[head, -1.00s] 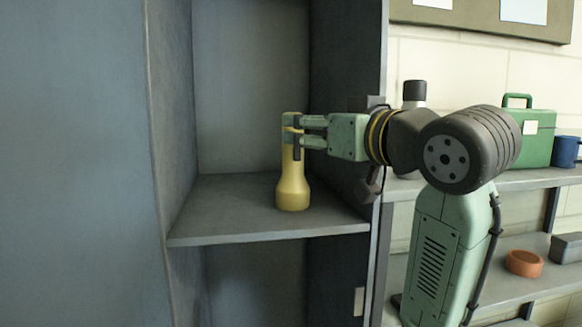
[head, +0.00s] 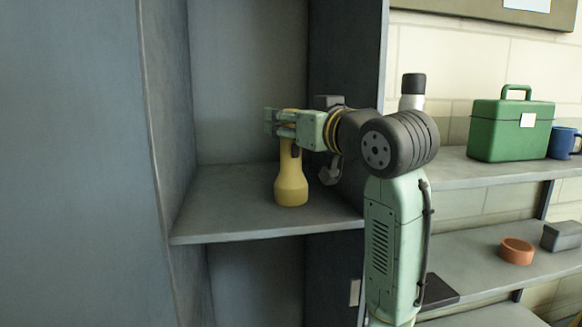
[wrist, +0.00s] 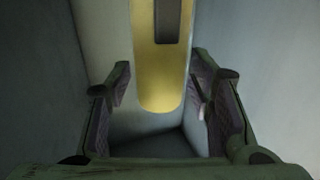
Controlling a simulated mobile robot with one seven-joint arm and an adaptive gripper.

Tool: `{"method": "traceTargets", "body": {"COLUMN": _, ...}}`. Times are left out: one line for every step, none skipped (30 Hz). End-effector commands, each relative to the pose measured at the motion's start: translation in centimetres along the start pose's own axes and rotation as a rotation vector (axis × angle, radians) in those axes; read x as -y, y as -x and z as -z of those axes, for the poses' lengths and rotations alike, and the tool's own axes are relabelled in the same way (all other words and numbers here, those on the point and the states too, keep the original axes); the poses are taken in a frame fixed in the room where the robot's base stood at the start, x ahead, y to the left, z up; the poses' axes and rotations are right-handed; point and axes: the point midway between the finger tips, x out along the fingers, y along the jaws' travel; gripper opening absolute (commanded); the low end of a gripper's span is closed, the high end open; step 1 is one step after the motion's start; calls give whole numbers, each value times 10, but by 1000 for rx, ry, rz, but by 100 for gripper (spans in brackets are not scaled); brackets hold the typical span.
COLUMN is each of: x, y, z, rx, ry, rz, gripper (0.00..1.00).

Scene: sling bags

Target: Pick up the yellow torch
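The yellow torch (head: 291,188) stands upright on the cabinet shelf in the head view, its wide end down. My gripper (head: 271,121) reaches in from the right at the torch's upper part, its fingers extending past the torch and hiding most of its top. In the wrist view the torch (wrist: 158,85), with a dark strip on it, hangs down the picture between my two fingers. A gap shows on each side, so the fingers are open around it and do not visibly touch it.
The cabinet shelf (head: 235,220) is otherwise bare, with cabinet walls on both sides. My arm passes in front of the right wall (head: 345,60). Further right, open shelves hold a green case (head: 495,135), a blue mug (head: 562,143) and an orange bowl (head: 516,250).

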Motion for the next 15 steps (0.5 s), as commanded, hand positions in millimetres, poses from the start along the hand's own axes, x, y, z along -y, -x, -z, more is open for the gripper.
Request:
{"method": "traceTargets", "body": {"x": 0, "y": 0, "z": 0, "rx": 0, "ry": 0, "rz": 0, "gripper": 42}}
{"method": "traceTargets", "body": {"x": 0, "y": 0, "z": 0, "rx": 0, "ry": 0, "rz": 0, "gripper": 40}}
{"method": "traceTargets", "body": {"x": 0, "y": 0, "z": 0, "rx": 0, "ry": 0, "rz": 0, "gripper": 38}}
{"method": "traceTargets", "body": {"x": 0, "y": 0, "z": 0, "rx": 0, "ry": 0, "rz": 0, "gripper": 36}}
{"method": "traceTargets", "body": {"x": 0, "y": 0, "z": 0, "rx": 0, "ry": 0, "rz": 0, "gripper": 34}}
{"method": "traceTargets", "body": {"x": 0, "y": 0, "z": 0, "rx": 0, "ry": 0, "rz": 0, "gripper": 31}}
{"method": "traceTargets", "body": {"x": 0, "y": 0, "z": 0, "rx": 0, "ry": 0, "rz": 0, "gripper": 29}}
{"method": "traceTargets", "body": {"x": 0, "y": 0, "z": 0, "rx": 0, "ry": 0, "rz": 0, "gripper": 27}}
{"method": "traceTargets", "body": {"x": 0, "y": 0, "z": 0, "rx": 0, "ry": 0, "rz": 0, "gripper": 24}}
{"method": "traceTargets", "body": {"x": 0, "y": 0, "z": 0, "rx": 0, "ry": 0, "rz": 0, "gripper": 22}}
{"method": "traceTargets", "body": {"x": 0, "y": 0, "z": 0, "rx": 0, "ry": 0, "rz": 0, "gripper": 20}}
{"method": "traceTargets", "body": {"x": 0, "y": 0, "z": 0, "rx": 0, "ry": 0, "rz": 0, "gripper": 18}}
{"method": "traceTargets", "body": {"x": 0, "y": 0, "z": 0, "rx": 0, "ry": 0, "rz": 0, "gripper": 16}}
{"method": "traceTargets", "body": {"x": 0, "y": 0, "z": 0, "rx": 0, "ry": 0, "rz": 0, "gripper": 14}}
{"method": "traceTargets", "body": {"x": 0, "y": 0, "z": 0, "rx": 0, "ry": 0, "rz": 0, "gripper": 11}}
